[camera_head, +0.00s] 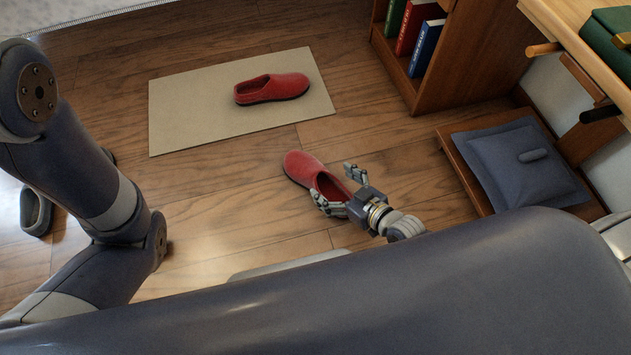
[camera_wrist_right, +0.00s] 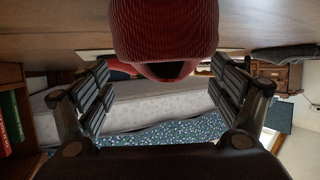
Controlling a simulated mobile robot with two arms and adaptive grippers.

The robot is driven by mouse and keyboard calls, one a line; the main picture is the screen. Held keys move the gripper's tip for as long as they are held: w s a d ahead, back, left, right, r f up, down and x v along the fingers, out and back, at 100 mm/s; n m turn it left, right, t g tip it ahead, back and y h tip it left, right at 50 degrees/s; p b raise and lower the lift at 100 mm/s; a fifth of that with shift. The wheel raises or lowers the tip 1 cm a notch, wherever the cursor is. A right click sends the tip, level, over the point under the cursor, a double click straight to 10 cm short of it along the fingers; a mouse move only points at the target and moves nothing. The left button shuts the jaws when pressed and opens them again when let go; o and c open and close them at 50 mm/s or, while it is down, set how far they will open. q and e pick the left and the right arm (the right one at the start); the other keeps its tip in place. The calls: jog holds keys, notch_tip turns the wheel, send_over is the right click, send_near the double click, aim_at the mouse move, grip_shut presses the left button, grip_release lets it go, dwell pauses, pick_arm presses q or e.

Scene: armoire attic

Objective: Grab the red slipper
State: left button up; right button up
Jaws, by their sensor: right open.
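One red slipper (camera_head: 318,176) lies on the wooden floor, with its toe pointing to the upper left. My right gripper (camera_head: 340,190) is open at its heel end, with one finger by each side. In the right wrist view the slipper's red ribbed end (camera_wrist_right: 165,32) shows between the spread fingers (camera_wrist_right: 160,92); I cannot tell whether they touch it. A second red slipper (camera_head: 272,88) lies on the beige mat (camera_head: 185,120) farther off. My left arm comes in from the left, but its gripper is not in view.
A grey slipper (camera_head: 36,211) lies on the floor at left, beside my left arm. A wooden shelf with several books (camera_head: 425,48) stands at upper right. A low wooden seat with a grey cushion (camera_head: 520,165) is to the right of the gripper. Bare floor lies left of the near slipper.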

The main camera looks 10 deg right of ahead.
aim_at(319, 183)
jog(key=shift+s+f+b+x, duration=0.15)
jog(key=shift+f+b+x, duration=0.05)
jog(key=shift+b+x, duration=0.9)
jog(key=shift+s+f+b+x, duration=0.1)
jog(key=shift+f+b+x, duration=0.1)
jog(key=shift+b+x, duration=0.85)
jog(key=shift+w+a+f+b, duration=0.15)
jog(key=shift+w+a+b, duration=0.15)
jog(key=shift+w+a, duration=0.25)
jog(key=c, duration=1.3)
